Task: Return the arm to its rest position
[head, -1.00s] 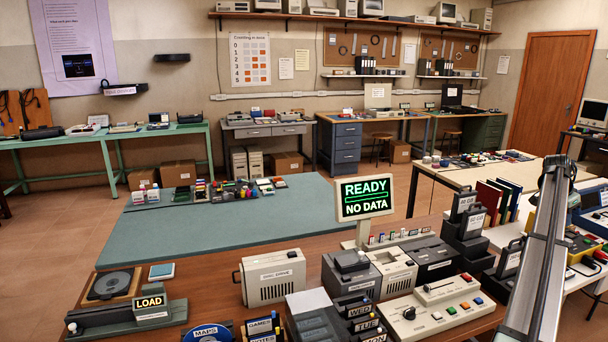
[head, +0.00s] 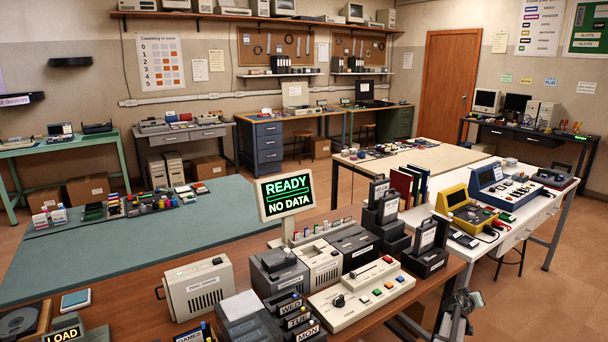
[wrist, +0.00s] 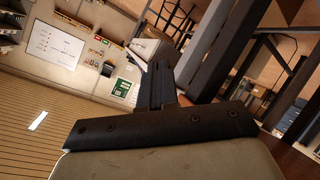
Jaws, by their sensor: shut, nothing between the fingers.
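My gripper (wrist: 163,68) shows in the wrist view, its dark fingers together with nothing between them. Its dark mounting bar crosses the lower middle of that view. The wrist camera looks at a tilted room, with a wall, floor and table legs, and no object close to the fingertips. In the head view, a grey metal piece stands at the bottom right edge, past the front bench; it looks like part of my arm, but I cannot tell which. My gripper's fingers cannot be made out in the head view.
A brown bench (head: 131,309) holds a READY / NO DATA sign (head: 286,194), a disc drive box (head: 199,287) and a button console (head: 362,289). A white table (head: 538,214) with a yellow device (head: 467,210) stands to the right. Open floor (head: 574,290) lies at far right.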

